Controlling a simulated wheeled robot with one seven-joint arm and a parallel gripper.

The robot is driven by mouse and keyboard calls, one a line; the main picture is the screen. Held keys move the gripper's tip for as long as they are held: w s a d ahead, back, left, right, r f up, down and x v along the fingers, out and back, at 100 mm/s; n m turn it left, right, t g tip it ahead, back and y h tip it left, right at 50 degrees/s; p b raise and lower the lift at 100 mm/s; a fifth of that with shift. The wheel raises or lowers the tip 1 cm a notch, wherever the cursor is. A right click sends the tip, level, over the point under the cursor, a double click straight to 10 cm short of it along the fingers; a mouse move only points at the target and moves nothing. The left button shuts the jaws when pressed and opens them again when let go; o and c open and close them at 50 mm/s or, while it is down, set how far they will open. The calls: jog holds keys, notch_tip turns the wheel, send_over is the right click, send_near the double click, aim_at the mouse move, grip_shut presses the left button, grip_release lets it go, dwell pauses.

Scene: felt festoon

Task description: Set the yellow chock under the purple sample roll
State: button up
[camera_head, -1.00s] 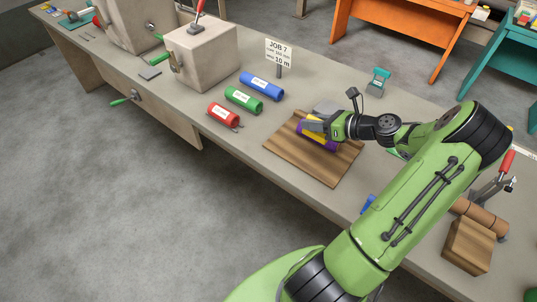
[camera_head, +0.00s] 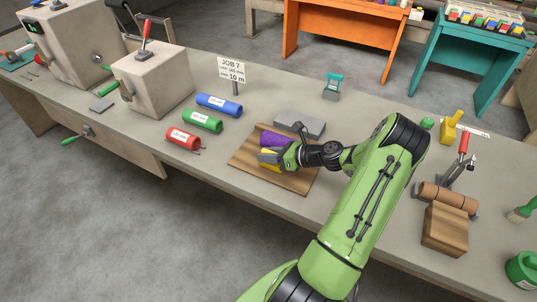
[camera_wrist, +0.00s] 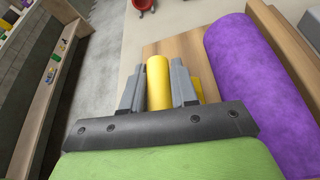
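The purple roll (camera_head: 277,139) lies on a brown wooden board (camera_head: 297,183). In the wrist view the roll (camera_wrist: 255,75) runs along the right side. My gripper (camera_head: 270,157) is at the near side of the roll. In the wrist view my gripper (camera_wrist: 158,84) has a finger on each side of the yellow chock (camera_wrist: 158,75) and looks closed on it. More yellow shows right of the right finger, toward the roll. The chock (camera_head: 268,165) is partly hidden by the gripper in the head view. I cannot tell whether it touches the board or the roll.
Red (camera_head: 183,139), green (camera_head: 202,121) and blue (camera_head: 219,105) rolls lie left of the board. A grey block (camera_head: 300,124) sits behind it. A job sign (camera_head: 232,70) stands at the back. A brown roll (camera_head: 447,196) and wooden block (camera_head: 445,228) are at right.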

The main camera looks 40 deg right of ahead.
jog(key=o, duration=0.5)
jog(key=shift+c, duration=0.2)
jog(key=shift+s+d+r, duration=0.15)
jog(key=shift+r, duration=0.05)
jog(key=p+v, duration=0.2)
jog(key=v, duration=1)
jog(key=w+a+r+n+g+h, duration=0.1)
jog(key=w+a+r+n+g, duration=0.15)
jog(key=a+n, duration=0.4)
jog(key=w+a+r+n+g, duration=0.1)
jog(key=a+r+n+g, duration=0.3)
jog(key=a, duration=0.3)
jog(key=w+a+r+n+g+h, duration=0.1)
jog(key=a+r+n+g, duration=0.15)
jog(key=a+n, duration=0.45)
jog(key=s+a+r+n+t+h, duration=0.1)
jog(key=s+a+r+n, duration=0.3)
jog(key=s+n, duration=0.3)
jog(key=s+a+r+n+t+h, duration=0.1)
jog(key=s+a+r+n, duration=0.3)
jog(key=n, duration=0.5)
jog(key=s+a+h, duration=0.1)
jog(key=s+a, duration=0.1)
jog(key=s, duration=0.1)
jog(key=shift+a+r+h, duration=0.15)
jog(key=shift+a+h, duration=0.1)
jog(key=shift+h, duration=0.05)
